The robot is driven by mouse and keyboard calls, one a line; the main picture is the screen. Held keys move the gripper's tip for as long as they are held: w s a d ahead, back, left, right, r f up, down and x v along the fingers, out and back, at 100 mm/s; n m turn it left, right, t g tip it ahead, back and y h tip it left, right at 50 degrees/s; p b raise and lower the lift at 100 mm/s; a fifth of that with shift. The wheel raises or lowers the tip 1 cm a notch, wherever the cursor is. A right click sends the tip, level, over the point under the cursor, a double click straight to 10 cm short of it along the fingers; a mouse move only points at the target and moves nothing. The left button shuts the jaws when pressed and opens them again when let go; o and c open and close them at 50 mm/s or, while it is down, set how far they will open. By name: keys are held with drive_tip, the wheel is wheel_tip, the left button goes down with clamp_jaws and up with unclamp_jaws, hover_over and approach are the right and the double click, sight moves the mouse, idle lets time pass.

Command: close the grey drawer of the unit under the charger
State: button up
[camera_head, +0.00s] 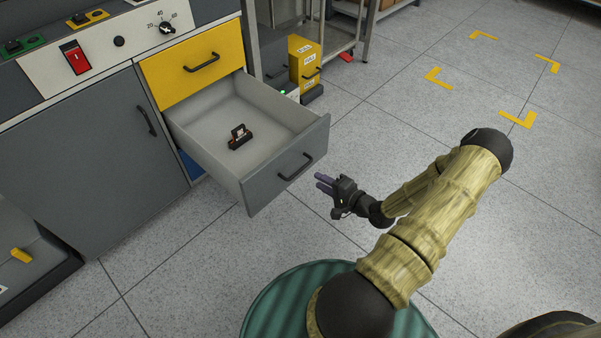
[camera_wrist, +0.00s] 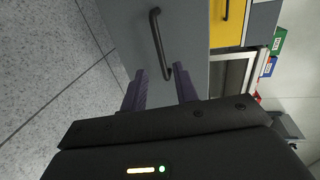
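The grey drawer (camera_head: 248,182) stands well pulled out of the unit, under a closed yellow drawer (camera_head: 196,68). A small dark object (camera_head: 239,137) lies inside it. Its front carries a black bar handle (camera_head: 295,167), which also shows in the wrist view (camera_wrist: 158,42). My gripper (camera_head: 319,181) is in front of the drawer, to the right of the handle in the head view, with its fingers towards the drawer front. In the wrist view my gripper (camera_wrist: 160,74) has its fingers apart, with one handle end appearing between them. Contact cannot be told.
A panel with a red switch (camera_head: 75,57) and a dial sits on the unit. A grey cupboard door (camera_head: 90,140) is left of the drawers. A yellow box (camera_head: 304,62) and a metal rack (camera_head: 364,30) stand behind. The floor to the right is clear.

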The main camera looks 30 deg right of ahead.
sight(300, 169)
drive_tip(key=b+x, duration=0.3)
drive_tip(key=x, duration=0.7)
drive_tip(key=shift+d, duration=0.1)
clamp_jaws()
